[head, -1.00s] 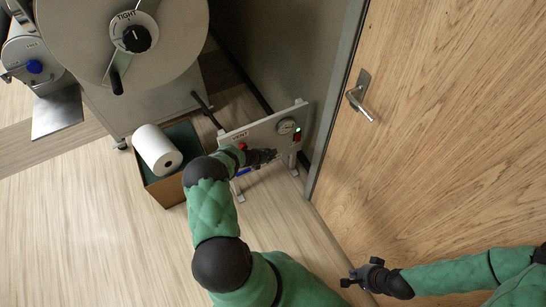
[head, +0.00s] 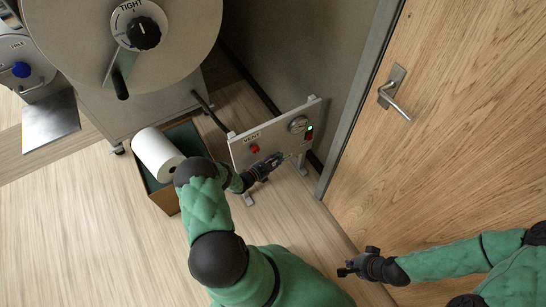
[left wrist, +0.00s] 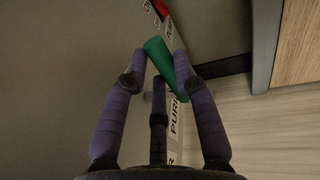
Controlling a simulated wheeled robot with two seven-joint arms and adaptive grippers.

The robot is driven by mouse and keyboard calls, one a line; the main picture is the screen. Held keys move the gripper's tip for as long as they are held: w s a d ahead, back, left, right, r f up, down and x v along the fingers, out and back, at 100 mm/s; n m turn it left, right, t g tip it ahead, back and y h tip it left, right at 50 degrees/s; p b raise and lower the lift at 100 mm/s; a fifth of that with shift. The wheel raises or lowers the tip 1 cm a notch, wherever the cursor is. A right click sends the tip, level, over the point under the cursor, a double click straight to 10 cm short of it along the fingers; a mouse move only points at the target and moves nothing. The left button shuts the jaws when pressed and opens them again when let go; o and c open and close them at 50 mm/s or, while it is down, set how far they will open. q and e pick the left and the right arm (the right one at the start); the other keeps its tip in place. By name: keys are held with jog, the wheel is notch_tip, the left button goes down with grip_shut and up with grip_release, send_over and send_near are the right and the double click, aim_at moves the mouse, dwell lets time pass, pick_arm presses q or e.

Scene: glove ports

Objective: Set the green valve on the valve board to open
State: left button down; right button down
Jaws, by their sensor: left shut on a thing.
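The valve board (head: 276,127) is a pale upright panel on feet beside the wall, with a VENT label and a red knob (head: 255,149). My left gripper (head: 277,159) is at the lower part of the board's front and covers what it holds there. In the left wrist view, a green bar-shaped handle (left wrist: 167,68) lies slanted between the purple fingertips of my left gripper (left wrist: 163,62), which is shut on it. Part of a PURGE-like label shows behind it. My right gripper (head: 347,268) is away from the board, near the door, too small to judge its jaws.
The board also bears a round gauge (head: 298,124) and a small green light (head: 310,128). A box (head: 163,197) with a white roll (head: 158,154) stands left of the board. A large drum-like machine (head: 75,40) is at upper left. A wooden door (head: 450,130) is at right.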

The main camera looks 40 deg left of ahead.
dwell(0.4)
pick_arm(q)
jog(key=c, duration=1.2)
grip_release()
jog(key=shift+c, duration=0.2)
jog(key=shift+s, duration=0.1)
jog(key=v, duration=1.1)
jog(key=shift+s, duration=0.4)
jog(key=shift+a, duration=0.1)
